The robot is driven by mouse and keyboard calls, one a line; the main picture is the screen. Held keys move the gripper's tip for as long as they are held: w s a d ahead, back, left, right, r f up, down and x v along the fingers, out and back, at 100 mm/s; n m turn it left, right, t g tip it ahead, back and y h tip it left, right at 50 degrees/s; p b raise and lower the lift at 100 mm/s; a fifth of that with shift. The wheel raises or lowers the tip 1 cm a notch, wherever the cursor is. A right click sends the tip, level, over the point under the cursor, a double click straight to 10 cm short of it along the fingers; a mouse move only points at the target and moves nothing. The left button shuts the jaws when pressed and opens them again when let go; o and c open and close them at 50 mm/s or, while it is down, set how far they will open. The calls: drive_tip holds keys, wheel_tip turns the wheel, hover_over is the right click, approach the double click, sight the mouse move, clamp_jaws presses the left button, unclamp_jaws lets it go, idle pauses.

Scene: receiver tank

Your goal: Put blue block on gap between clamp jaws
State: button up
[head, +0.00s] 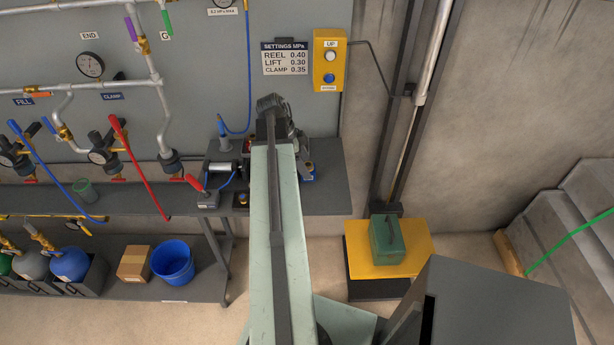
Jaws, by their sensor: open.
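My arm reaches forward over the dark bench (332,180), and its end, my gripper (297,142), is over the back part of the bench. The gripper is open; its fingertips are mostly hidden by my arm. A small blue piece (308,177) shows on the bench just right of my arm, partly covered; I cannot tell whether it is the blue block. A clamp-like device (208,190) with a red-tipped lever and a metal cylinder stands left of my arm. The gap between the clamp jaws cannot be made out.
Valves with red and blue levers and hoses line the bench's left. A green cup (85,190) stands there. A lower shelf holds a cardboard box (134,264) and blue bucket (172,262). A green case (388,240) sits on a yellow platform (416,252). Stairs rise at right.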

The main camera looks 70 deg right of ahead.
sight(308, 164)
drive_tip(key=b+x, duration=0.2)
drive_tip(key=x, duration=0.1)
drive_tip(key=shift+f, duration=0.35)
drive_tip(key=shift+s, duration=0.1)
drive_tip(key=shift+r, duration=0.15)
drive_tip(key=shift+c, duration=0.3)
clamp_jaws()
wheel_tip(308, 164, up, 10)
drive_tip(key=p, duration=1)
drive_tip(key=shift+r, duration=0.15)
